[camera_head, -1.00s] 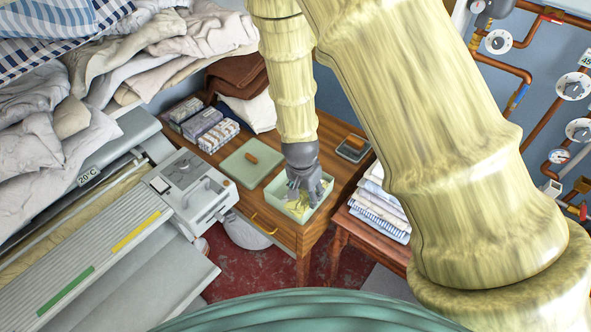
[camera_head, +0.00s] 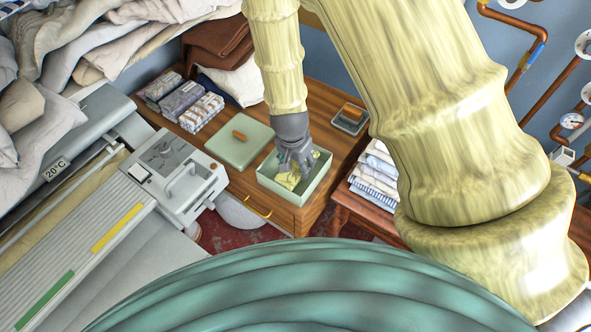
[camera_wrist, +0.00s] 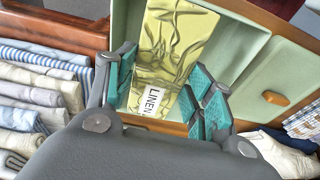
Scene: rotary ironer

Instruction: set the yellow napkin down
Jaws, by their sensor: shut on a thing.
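The yellow napkin (camera_head: 288,181) is inside an open pale green box (camera_head: 289,203) on the wooden cabinet. In the wrist view the shiny, creased napkin (camera_wrist: 180,35) lies between the teal finger pads, with a white "LINEN" tag at its near end. My gripper (camera_head: 294,166) points down into the box and is shut on the napkin. In the wrist view my gripper (camera_wrist: 163,80) has a finger on each side of it. I cannot tell whether the napkin rests on the box floor; my fingers hide part of it.
A green lid (camera_head: 236,150) with a wooden handle lies left of the box. A small grey dish (camera_head: 350,118) is at the right. Folded linens (camera_head: 375,175) sit on a lower table. The ironer (camera_head: 175,175) stands at the left.

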